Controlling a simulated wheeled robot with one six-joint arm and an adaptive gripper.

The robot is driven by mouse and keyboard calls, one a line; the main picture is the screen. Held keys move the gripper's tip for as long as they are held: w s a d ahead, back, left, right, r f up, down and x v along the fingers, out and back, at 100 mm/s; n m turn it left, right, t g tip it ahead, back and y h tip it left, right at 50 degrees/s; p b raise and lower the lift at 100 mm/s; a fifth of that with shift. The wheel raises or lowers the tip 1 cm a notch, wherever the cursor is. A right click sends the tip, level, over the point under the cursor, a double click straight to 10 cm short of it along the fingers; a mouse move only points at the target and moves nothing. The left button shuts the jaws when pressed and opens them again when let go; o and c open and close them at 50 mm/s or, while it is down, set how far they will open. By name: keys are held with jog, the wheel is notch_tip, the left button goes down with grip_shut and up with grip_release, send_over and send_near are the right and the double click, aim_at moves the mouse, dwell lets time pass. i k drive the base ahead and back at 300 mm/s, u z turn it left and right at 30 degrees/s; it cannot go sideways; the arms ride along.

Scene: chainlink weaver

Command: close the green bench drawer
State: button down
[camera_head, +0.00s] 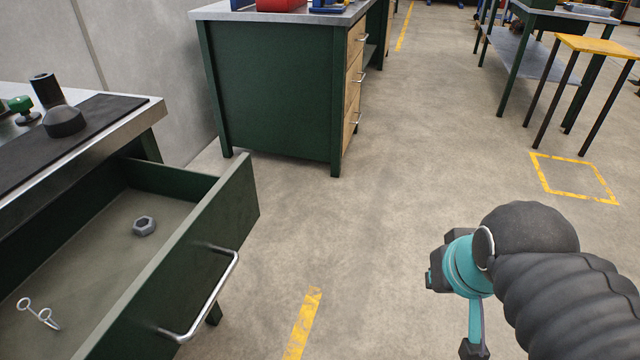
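The green bench drawer (190,262) is pulled open at the lower left, sticking out from under its bench. Its front panel carries a silver bar handle (213,305). Inside the drawer lie a grey hex nut (144,226) and a small metal piece with ring ends (38,313). My arm, in a black ribbed sleeve with a teal joint, is at the lower right, apart from the drawer. My gripper (473,349) shows only in part at the bottom edge, and its fingertips are not clear.
The bench top (120,118) holds a black mat, a dark fitting and a green-knobbed part. A green cabinet (275,95) with wooden drawers stands at the back. A yellow-topped stool (600,45) is at the right. The concrete floor between is clear, with yellow markings (303,322).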

aim_at(113, 292)
jog(key=z, duration=0.05)
jog(key=k, duration=0.85)
jog(key=u, duration=1.3)
jog(key=i, duration=0.55)
